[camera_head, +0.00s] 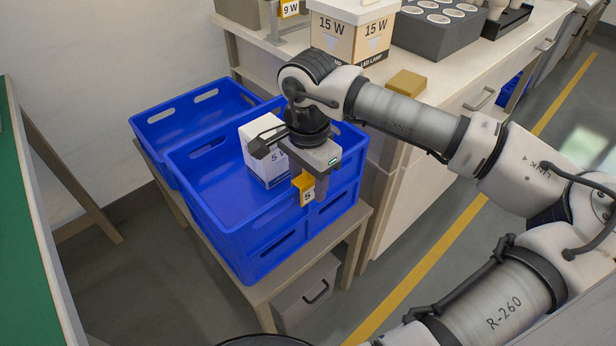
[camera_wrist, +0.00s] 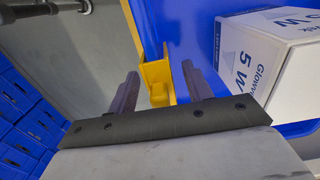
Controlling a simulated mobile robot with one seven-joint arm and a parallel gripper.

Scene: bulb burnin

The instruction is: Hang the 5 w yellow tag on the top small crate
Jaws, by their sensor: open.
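A yellow tag (camera_head: 307,190) with a white "5" label sits at the front right rim of the top small blue crate (camera_head: 226,240). In the wrist view the tag (camera_wrist: 157,82) is at the edge of the blue wall and looks hooked over it. My gripper (camera_wrist: 162,76) is open, with one finger on each side of the tag and a gap visible beside each. In the head view my gripper (camera_head: 303,178) is right above the tag and partly hides it. A white 5 W box (camera_head: 257,170) stands inside the crate.
Another blue crate (camera_head: 160,127) stands behind, on the same wooden stand (camera_head: 362,222). A 15 W carton (camera_head: 350,38), a 9 W yellow tag (camera_head: 289,8) and a yellow block (camera_head: 407,83) are on the bench at right. A green board (camera_head: 20,250) is at left.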

